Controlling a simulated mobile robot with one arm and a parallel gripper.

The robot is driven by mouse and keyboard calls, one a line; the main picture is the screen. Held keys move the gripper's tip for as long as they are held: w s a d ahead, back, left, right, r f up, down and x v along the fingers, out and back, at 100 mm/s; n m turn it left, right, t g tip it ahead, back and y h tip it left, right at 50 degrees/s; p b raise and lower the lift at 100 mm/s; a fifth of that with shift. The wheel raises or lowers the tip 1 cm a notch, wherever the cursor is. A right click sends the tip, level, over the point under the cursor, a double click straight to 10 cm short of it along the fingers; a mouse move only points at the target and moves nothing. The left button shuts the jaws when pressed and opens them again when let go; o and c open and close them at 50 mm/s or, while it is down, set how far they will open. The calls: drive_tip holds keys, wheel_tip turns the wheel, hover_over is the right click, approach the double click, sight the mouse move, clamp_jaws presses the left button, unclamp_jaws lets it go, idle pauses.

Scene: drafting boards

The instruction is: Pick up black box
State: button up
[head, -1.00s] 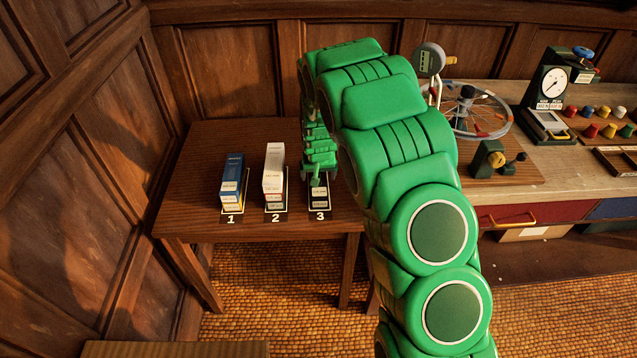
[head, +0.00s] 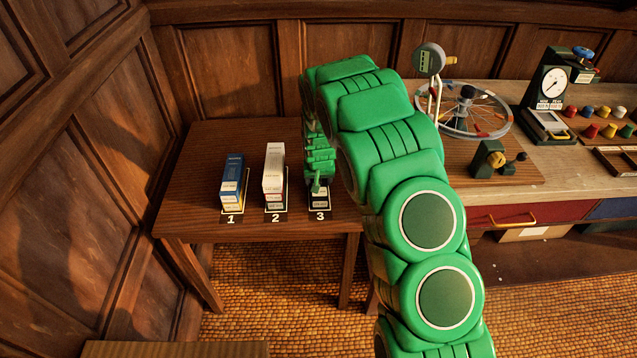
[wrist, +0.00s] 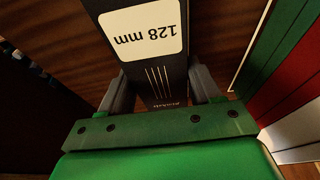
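The black box (wrist: 146,58), with a white "128 mm" label, is in the wrist view between my gripper's two fingers. A finger stands on each side of it, apart at about the box's width; whether they touch it is hard to see. In the head view the black box (head: 319,200) stands on the spot marked 3, and its upper part is hidden behind my gripper (head: 317,186). The gripper is at the box's top from above.
A blue box (head: 232,178) stands on spot 1 and a white box (head: 273,172) on spot 2, left of my gripper, on the wooden table (head: 190,205). A workbench with a wheel (head: 470,112) and a dial gauge (head: 553,80) is at right.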

drive_tip(key=c, duration=0.6)
drive_tip(key=shift+r, duration=0.1)
drive_tip(key=shift+w+r, duration=0.1)
drive_tip(key=shift+r, duration=0.45)
wheel_tip(320, 180, up, 2)
drive_tip(key=shift+r, duration=0.15)
drive_tip(key=s+r, duration=0.1)
drive_tip(key=r, duration=0.1)
drive_tip(key=s+r, duration=0.1)
drive_tip(key=s, duration=0.1)
drive_tip(key=s+r, duration=0.2)
drive_tip(key=shift+d+r, duration=0.3)
drive_tip(key=shift+d, duration=0.05)
drive_tip(key=s+r, duration=0.1)
drive_tip(key=s, duration=0.2)
drive_tip(key=s+r, duration=0.1)
drive_tip(key=s, duration=0.2)
drive_tip(key=s+d+r, duration=0.1)
drive_tip(key=s+r, duration=0.1)
drive_tip(key=s, duration=0.1)
drive_tip(key=shift+d, duration=0.1)
